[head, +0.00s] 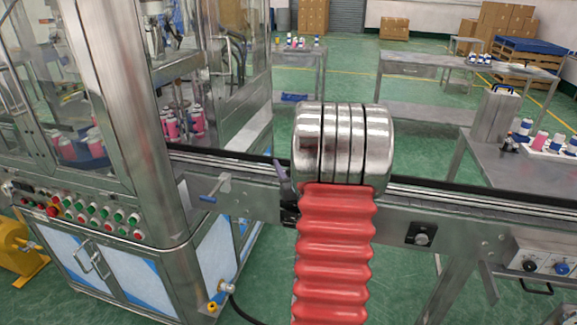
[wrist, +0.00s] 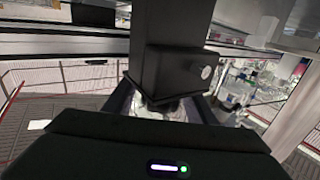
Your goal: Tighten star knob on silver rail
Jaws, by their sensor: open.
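The silver rail (head: 470,235) runs across the head view, and its edge also shows in the wrist view (wrist: 50,47). In the wrist view a black block (wrist: 165,68) with a small round grey fastener on its face stands in front of my gripper (wrist: 167,104). My gripper is open, its dark fingers either side of the block's lower end. A dark shape under the block lies between them; I cannot tell whether it is the star knob or whether the fingers touch it. In the head view my arm hides the gripper and part of the rail.
A glass-sided machine (head: 120,100) with a button panel (head: 90,215) stands at left. A clamp with a blue handle (head: 213,190) and a bracket with a round knob (head: 421,238) sit on the rail's front. Steel tables (head: 430,70) stand behind, with green floor between.

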